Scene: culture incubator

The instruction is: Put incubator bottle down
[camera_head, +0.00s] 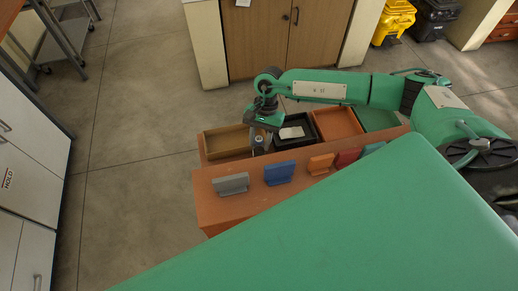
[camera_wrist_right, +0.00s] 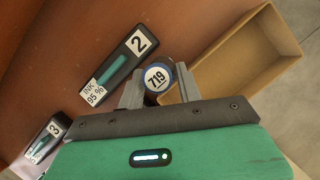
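The bottle has a round cap marked 719 with a blue rim, and it shows in the right wrist view (camera_wrist_right: 158,77). My right gripper (camera_wrist_right: 159,88) has one finger on each side of it, and the fingers appear to touch it. In the head view the bottle (camera_head: 258,141) is a small shape below my right gripper (camera_head: 262,131), over the orange-brown table (camera_head: 212,210), just in front of the wooden tray (camera_head: 226,142). Whether its base rests on the table is hard to tell. My left gripper is not in view.
Behind stand a black tray (camera_head: 308,142) holding a white item, an orange tray (camera_head: 337,124) and a green tray (camera_head: 375,118). Floor left of the table is clear.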

